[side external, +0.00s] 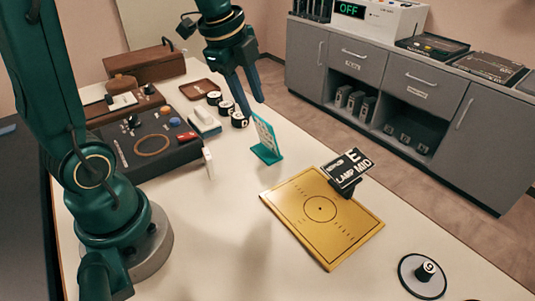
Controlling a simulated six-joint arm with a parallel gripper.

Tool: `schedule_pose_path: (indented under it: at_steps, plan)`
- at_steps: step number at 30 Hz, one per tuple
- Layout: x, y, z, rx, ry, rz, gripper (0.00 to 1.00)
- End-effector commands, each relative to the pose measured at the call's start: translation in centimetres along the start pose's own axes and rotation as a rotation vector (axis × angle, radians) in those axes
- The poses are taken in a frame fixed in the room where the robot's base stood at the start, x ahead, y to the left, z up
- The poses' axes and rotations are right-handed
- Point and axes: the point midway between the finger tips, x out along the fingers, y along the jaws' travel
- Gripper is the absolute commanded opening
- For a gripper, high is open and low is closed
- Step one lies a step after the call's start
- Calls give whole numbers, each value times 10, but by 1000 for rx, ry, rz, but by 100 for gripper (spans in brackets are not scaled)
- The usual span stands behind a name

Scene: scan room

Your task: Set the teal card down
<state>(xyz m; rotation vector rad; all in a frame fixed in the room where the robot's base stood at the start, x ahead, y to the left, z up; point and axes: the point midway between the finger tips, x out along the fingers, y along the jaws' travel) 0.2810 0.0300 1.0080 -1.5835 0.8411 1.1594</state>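The teal card (265,135) stands upright, leaning slightly, on a teal foot on the white table, in the middle of the side external view. Its pale face carries small marks too fine to read.
A black disc with a knob (410,284) is front right. A control box (140,151) and several small dials stand left. Bare table lies around the card.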

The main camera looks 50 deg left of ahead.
Motion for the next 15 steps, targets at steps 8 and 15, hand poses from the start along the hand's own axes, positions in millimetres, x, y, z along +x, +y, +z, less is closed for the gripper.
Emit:
schedule_pose_path:
  at_steps: [8, 15]
  plan:
    - [-33, 66, -27, -599, 45, -77, 36]
    - [-40, 115, -32, -1059, 121, -105, 36]
